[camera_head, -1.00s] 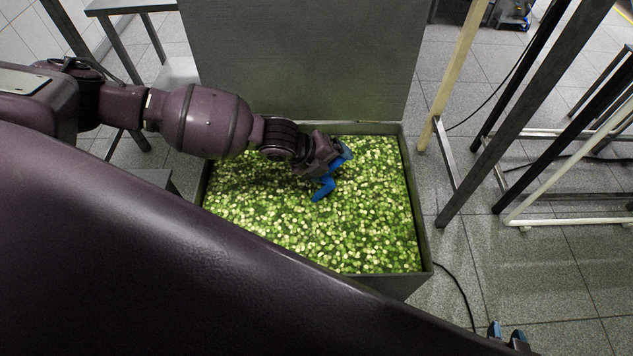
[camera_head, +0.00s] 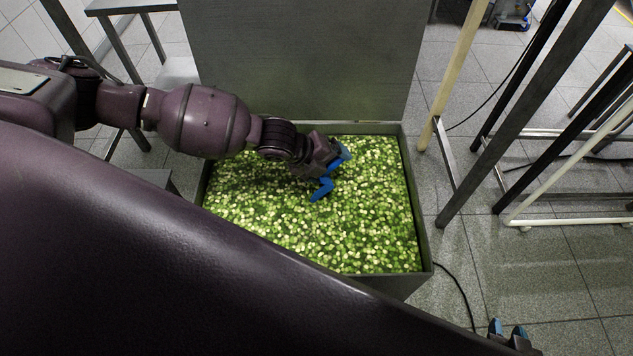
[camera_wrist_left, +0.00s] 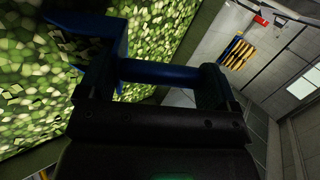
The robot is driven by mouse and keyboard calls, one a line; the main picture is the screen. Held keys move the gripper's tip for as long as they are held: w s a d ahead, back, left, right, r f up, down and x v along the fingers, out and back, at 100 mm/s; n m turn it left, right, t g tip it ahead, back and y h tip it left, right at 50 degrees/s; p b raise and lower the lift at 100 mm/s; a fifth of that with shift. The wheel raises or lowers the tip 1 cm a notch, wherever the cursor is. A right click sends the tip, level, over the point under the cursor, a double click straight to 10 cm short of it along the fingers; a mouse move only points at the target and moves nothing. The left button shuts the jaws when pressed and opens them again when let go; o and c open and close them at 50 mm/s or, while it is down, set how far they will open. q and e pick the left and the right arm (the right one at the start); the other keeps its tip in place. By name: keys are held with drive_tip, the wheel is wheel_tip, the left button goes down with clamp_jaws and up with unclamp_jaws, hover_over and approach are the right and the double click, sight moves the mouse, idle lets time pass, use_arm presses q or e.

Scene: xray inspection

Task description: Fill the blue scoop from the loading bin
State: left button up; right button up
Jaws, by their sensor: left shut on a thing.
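The loading bin (camera_head: 415,220) is a grey open box filled with green and pale chopped pieces (camera_head: 320,235). My left gripper (camera_head: 328,165) is over the bin, toward its back, shut on the blue scoop (camera_head: 321,190). In the left wrist view the scoop's blue bar (camera_wrist_left: 160,72) lies across between the fingers, and its wider part (camera_wrist_left: 112,32) is against the green pieces. The scoop's low end is at the surface of the pieces; its inside is hidden, so I cannot tell what it holds. My right gripper (camera_head: 507,335) shows at the bottom edge, fingertips apart and empty.
A tall grey panel (camera_head: 300,60) stands behind the bin. Dark slanted posts (camera_head: 520,100) and a pale frame (camera_head: 560,221) stand to the right. A table (camera_head: 130,6) is at upper left. A cable (camera_head: 460,290) lies on the floor right of the bin.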

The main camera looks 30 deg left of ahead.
use_arm(q)
drive_tip(key=shift+s+a, duration=0.1)
idle(0.4)
drive_tip(key=shift+s+a, duration=0.2)
drive_tip(key=shift+s, duration=0.05)
idle(0.7)
idle(0.3)
drive_tip(key=shift+s+a, duration=0.1)
drive_tip(key=shift+a, duration=0.05)
idle(0.5)
